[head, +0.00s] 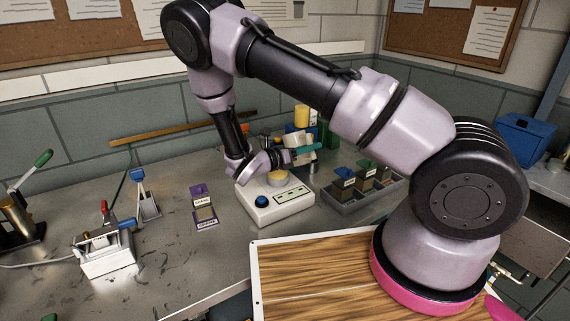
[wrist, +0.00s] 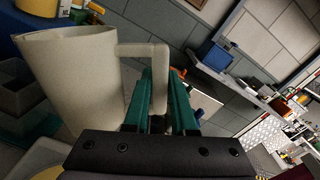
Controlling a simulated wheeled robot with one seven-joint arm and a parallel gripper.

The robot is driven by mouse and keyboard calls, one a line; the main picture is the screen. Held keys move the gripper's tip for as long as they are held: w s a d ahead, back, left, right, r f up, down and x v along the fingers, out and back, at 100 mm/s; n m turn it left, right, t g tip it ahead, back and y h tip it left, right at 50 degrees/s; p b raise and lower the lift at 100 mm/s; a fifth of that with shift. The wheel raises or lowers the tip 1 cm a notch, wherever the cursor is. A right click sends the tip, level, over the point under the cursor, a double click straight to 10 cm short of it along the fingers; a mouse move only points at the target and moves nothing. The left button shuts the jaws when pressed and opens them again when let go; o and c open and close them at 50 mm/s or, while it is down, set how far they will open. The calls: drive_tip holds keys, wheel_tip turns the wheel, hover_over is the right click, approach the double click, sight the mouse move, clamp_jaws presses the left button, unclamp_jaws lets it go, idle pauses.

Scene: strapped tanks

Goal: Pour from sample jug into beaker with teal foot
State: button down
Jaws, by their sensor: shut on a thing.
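The sample jug (wrist: 75,80) is a pale grey-beige vessel with a square handle (wrist: 157,50), large at the left of the wrist view. My gripper (wrist: 161,85) has its teal fingers on either side of this handle and is shut on it. In the head view my gripper (head: 305,149) is at the back of the bench, behind the white device. The jug (head: 295,137) is small there and partly hidden by my arm, so I cannot tell its tilt or contents. I cannot make out a beaker with a teal foot in either view.
A white device (head: 272,208) with a blue knob and a round beige top stands just in front of my gripper. A grey tray (head: 345,204) of small lidded containers is right of it. A yellow cylinder (head: 302,117) is behind. Clamp fixtures (head: 107,256) stand left.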

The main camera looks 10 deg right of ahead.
sight(307, 135)
drive_tip(key=shift+w+r+n, duration=0.1)
drive_tip(key=shift+r+n, duration=0.4)
drive_tip(key=shift+n, duration=0.1)
drive_tip(key=shift+r, duration=0.1)
drive_tip(key=shift+w+a+r+n, duration=0.1)
drive_tip(key=shift+w+r+n, duration=0.1)
drive_tip(key=shift+r+n, duration=0.35)
drive_tip(key=shift+r, duration=0.1)
idle(0.7)
drive_tip(key=shift+w+a+r+n, duration=0.1)
drive_tip(key=shift+w+r+n, duration=0.15)
drive_tip(key=shift+r+n, duration=0.3)
drive_tip(key=shift+r, duration=0.1)
idle(0.6)
drive_tip(key=shift+w+a+r+n, duration=0.15)
drive_tip(key=shift+w+r+n, duration=0.1)
drive_tip(key=shift+r+n, duration=0.25)
idle(0.5)
